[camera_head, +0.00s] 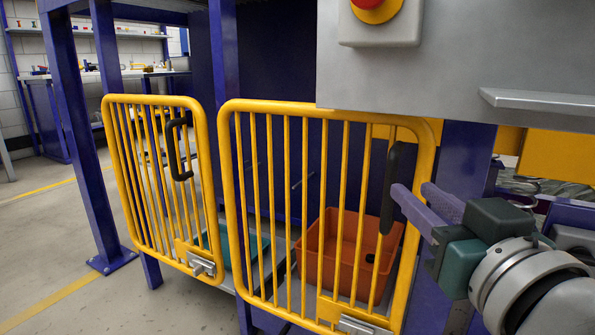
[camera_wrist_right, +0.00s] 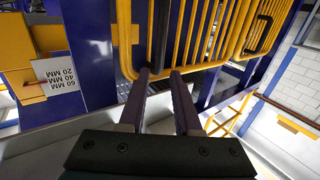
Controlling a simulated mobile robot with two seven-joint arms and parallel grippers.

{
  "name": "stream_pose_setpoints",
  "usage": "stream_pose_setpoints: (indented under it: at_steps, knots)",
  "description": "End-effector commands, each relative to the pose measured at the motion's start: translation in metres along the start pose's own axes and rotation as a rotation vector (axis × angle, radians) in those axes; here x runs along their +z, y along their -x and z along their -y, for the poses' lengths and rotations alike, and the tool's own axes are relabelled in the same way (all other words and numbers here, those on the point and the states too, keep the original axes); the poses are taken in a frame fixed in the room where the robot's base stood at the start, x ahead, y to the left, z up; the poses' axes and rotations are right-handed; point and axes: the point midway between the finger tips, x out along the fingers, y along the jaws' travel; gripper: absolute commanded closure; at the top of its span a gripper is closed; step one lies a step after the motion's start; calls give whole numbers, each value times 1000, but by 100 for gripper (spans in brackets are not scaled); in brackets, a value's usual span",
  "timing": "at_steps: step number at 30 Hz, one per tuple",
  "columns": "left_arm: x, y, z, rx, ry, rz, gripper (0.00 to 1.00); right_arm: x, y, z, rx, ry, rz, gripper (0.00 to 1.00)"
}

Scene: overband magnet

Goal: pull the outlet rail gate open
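Two yellow barred gates stand side by side in the head view: a left gate (camera_head: 204,120) and a nearer right gate (camera_head: 428,150). Each has a black handle; the right gate's handle (camera_head: 391,180) is upright near its right edge. I cannot tell by label which is the outlet gate. My right gripper (camera_head: 412,196) is at the right gate's handle with its fingers apart. In the right wrist view the handle (camera_wrist_right: 161,30) stands at the fingertips (camera_wrist_right: 160,73), nearer the left finger; contact is unclear. My left gripper is not in view.
An orange crate (camera_head: 334,250) and a teal tray (camera_head: 256,244) sit behind the gates. Metal latches show low on the left gate (camera_head: 202,264) and right gate (camera_head: 360,326). A grey box with a red button (camera_head: 368,4) is above. Open floor (camera_head: 40,240) lies left.

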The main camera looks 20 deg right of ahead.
Motion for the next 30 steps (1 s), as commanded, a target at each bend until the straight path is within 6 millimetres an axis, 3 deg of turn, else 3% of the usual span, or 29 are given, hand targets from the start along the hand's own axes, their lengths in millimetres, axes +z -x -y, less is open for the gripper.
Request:
stream_pose_setpoints:
  at_steps: [6,13,26,30]
  knots:
    - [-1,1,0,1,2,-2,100,-2,-41,0,0,4,-5,68]
    - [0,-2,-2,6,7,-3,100,0,-72,-1,1,2,-1,68]
    - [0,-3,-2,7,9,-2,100,0,-82,-1,3,1,1,68]
    - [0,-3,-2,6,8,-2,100,0,-82,-1,3,1,1,84]
